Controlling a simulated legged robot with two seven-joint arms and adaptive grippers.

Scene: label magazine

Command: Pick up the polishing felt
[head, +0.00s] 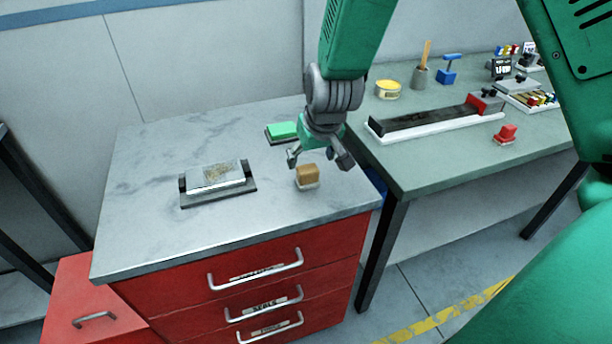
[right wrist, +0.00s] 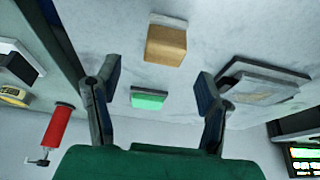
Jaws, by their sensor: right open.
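The polishing felt looks to be the small tan block with a pale layer under it (head: 307,173), on the grey marbled top of the red drawer cabinet, near its right front part. It also shows in the right wrist view (right wrist: 166,45), ahead of the fingers. My right gripper (head: 319,157) is open and empty, just above and behind the block in the head view. In the right wrist view its two fingers (right wrist: 158,80) stand wide apart, and the block appears beyond their tips, between their lines. My left gripper is not in view.
A green block on a dark base (head: 283,130) lies behind the gripper. A metal plate in a dark holder (head: 217,177) stands to the left. A green-topped bench (head: 420,165) at right carries a long dark stone (head: 430,120), a yellow tin (head: 388,90) and a red block (head: 506,133).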

